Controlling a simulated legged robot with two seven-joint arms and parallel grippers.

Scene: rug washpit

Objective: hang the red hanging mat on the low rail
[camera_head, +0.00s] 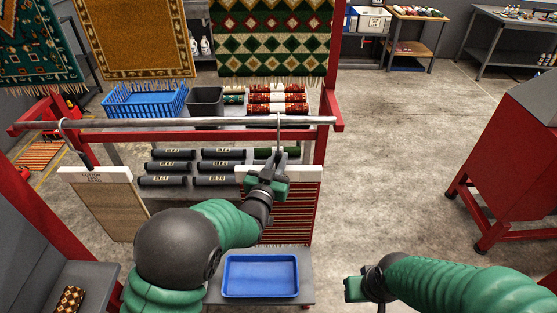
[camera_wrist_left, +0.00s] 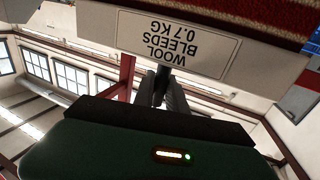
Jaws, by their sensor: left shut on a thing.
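The red hanging mat (camera_head: 295,215), striped with pale lines, hangs below a white header bar (camera_head: 308,173) under the low rail (camera_head: 205,122). A thin metal hook (camera_head: 279,132) rises from the mat's top to the rail; I cannot tell whether it rests on it. My left gripper (camera_head: 275,166) is shut on the mat's hanger stem, in front of the header. In the left wrist view, a white label reading "WOOL BLEEDS 0.7 KG" (camera_wrist_left: 178,45) shows upside down beside the gripper fingers (camera_wrist_left: 165,90). My right gripper (camera_head: 358,289) is low at the right; its fingertips are unclear.
A beige mat (camera_head: 112,208) hangs from the rail's left part. A blue tray (camera_head: 260,276) sits below. Open floor (camera_head: 390,150) lies right; a red-legged unit (camera_head: 510,150) stands beyond.

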